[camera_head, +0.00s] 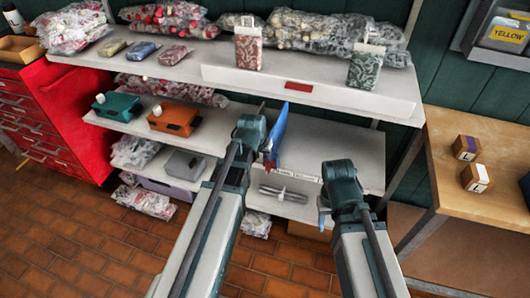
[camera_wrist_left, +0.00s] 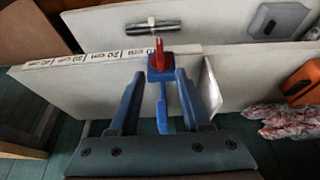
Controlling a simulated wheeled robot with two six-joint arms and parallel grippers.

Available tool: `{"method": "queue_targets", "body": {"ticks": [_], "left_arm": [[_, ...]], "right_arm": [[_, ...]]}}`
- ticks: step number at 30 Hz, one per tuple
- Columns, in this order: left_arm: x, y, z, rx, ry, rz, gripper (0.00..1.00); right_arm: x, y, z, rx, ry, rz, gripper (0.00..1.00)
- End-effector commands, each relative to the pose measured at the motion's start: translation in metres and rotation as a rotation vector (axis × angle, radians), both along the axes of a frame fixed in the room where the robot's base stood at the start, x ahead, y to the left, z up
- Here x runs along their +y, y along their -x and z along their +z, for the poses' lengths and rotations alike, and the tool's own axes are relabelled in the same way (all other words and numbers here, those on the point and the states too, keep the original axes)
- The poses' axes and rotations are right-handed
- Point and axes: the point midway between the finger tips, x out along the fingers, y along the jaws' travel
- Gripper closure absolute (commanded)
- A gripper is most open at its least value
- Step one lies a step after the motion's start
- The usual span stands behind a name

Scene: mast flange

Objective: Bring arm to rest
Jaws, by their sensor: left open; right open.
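My left gripper (camera_head: 274,138) is at the middle shelf, in front of its edge. In the left wrist view its two blue fingers (camera_wrist_left: 158,88) stand apart, so it is open. A small blue and red piece (camera_wrist_left: 161,62) shows between and just beyond the fingertips. I cannot tell whether it touches them or what it rests on. My right gripper (camera_head: 324,212) is at the lower right of the shelves, pointing down and away. Its fingers are mostly hidden behind its own wrist in the head view.
The shelf unit (camera_head: 330,92) holds bagged parts, two patterned boxes, a teal case (camera_head: 117,106) and an orange case (camera_head: 173,119). A metal part (camera_head: 284,195) lies on a lower shelf. A red drawer cabinet (camera_head: 62,125) stands left. A wooden table (camera_head: 500,140) with two boxes stands right.

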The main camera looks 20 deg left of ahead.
Motion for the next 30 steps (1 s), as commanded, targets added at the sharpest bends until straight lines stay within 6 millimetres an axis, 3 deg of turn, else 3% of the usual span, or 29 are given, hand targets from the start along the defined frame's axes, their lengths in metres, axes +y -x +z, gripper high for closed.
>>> {"method": "queue_targets", "body": {"ticks": [3,21,23,25,30], "left_arm": [[0.000,0.005,0.013,0.000,0.000,0.000,0.53],[-0.006,0.010,0.015,0.011,-0.001,-0.010,0.53],[-0.019,0.021,0.020,0.037,-0.008,-0.032,0.53],[-0.044,0.044,0.028,0.094,-0.022,-0.074,0.53],[-0.100,0.115,0.048,0.258,-0.088,-0.185,0.53]], "right_arm": [[0.000,0.000,0.013,0.000,0.000,0.000,0.50],[0.000,0.000,0.016,0.000,0.000,0.000,0.50],[0.000,0.000,0.023,0.000,0.000,0.000,0.50],[0.000,0.000,0.035,0.000,0.000,0.000,0.50],[0.000,0.000,0.063,0.000,0.000,0.000,0.50]]}}
